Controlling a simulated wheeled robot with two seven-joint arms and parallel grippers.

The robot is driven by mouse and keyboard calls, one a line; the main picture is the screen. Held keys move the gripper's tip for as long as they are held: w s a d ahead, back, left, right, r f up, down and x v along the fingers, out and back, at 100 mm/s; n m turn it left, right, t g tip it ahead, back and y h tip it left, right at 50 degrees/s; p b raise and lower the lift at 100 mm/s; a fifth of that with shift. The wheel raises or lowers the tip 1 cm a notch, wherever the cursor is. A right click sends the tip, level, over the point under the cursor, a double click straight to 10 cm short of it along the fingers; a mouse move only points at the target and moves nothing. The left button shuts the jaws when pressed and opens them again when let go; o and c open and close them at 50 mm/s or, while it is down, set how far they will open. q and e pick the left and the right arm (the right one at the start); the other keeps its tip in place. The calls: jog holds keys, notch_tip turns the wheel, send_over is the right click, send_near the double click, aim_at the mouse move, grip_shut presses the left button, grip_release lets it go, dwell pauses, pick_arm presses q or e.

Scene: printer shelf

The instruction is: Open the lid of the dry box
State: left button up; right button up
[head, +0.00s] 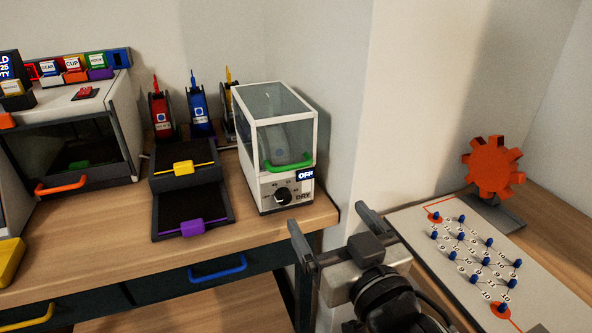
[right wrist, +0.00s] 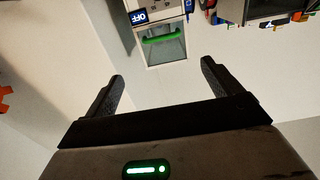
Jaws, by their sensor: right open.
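The dry box (head: 274,148) stands at the right end of the wooden bench, a white-framed case with clear panes. Its lid looks closed, with a green handle (head: 289,162) along the front. Below are a black knob (head: 283,195) and a sign reading OFF (head: 306,174). A round item inside is dim behind the panes. My right gripper (head: 332,234) is open and empty, in front of the box and to its right, apart from it. In the right wrist view the green handle (right wrist: 162,36) shows upside down beyond the open fingers (right wrist: 163,78). My left gripper is not in view.
Black trays with yellow and purple handles (head: 186,228) sit left of the box. A wall corner (head: 345,110) is close on the box's right. A board with blue pegs (head: 475,250) and an orange gear (head: 492,166) are at the right.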

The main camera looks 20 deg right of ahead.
jog(key=b, duration=0.4)
send_near(294, 168)
jog(key=s, duration=0.2)
jog(key=w+p, duration=0.1)
jog(key=w, duration=0.8)
jog(key=shift+w+a+r, duration=0.1)
jog(key=shift+w, duration=0.85)
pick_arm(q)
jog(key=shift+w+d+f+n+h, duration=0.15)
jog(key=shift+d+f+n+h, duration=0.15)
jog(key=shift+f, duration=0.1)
